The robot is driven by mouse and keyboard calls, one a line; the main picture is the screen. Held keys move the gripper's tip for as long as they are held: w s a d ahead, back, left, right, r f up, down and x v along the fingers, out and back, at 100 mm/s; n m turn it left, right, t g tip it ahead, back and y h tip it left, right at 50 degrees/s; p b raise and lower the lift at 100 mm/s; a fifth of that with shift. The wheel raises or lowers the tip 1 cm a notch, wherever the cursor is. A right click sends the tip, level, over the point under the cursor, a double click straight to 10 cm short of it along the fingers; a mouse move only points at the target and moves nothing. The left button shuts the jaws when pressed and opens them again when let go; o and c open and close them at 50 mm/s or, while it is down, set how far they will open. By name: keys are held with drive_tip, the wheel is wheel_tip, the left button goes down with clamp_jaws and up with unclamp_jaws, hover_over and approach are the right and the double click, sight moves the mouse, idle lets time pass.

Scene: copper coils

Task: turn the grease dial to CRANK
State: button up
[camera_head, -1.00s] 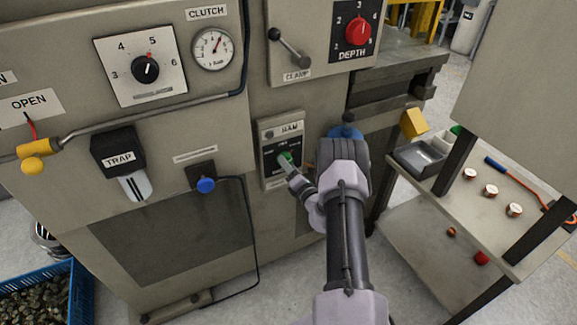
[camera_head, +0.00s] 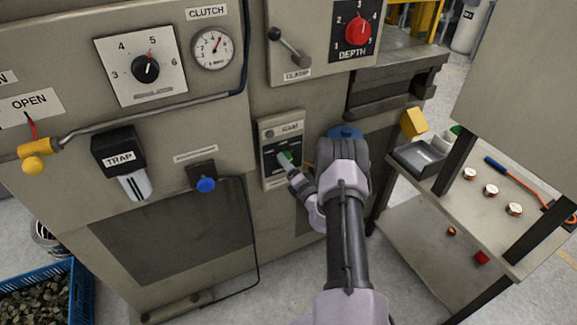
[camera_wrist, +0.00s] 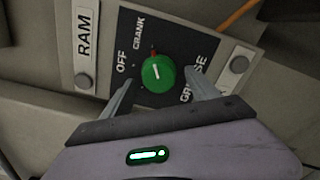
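The grease dial is a round green knob with a white line (camera_wrist: 158,73) on a dark plate marked OFF, CRANK and GREASE. In the wrist view a red mark at its rim points up towards the CRANK lettering. The dial also shows as a small green spot in the head view (camera_head: 285,157). My gripper (camera_wrist: 160,80) is open, with one finger on each side of the dial's lower part, apart from it as far as I can see. The right finger covers part of the GREASE lettering. In the head view my gripper (camera_head: 292,171) is just in front of the dial.
A RAM label (camera_wrist: 84,48) and a bolt head are beside the dial plate. The clamp lever (camera_head: 289,48) and red depth knob (camera_head: 358,31) are above. A blue knob (camera_head: 206,185) with a cable is at left, and a shelf cart (camera_head: 470,205) at right.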

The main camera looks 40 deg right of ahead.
drive_tip(key=p+v, duration=0.4)
drive_tip(key=v, duration=1.3)
drive_tip(key=shift+s, duration=0.2)
drive_tip(key=shift+d, duration=0.1)
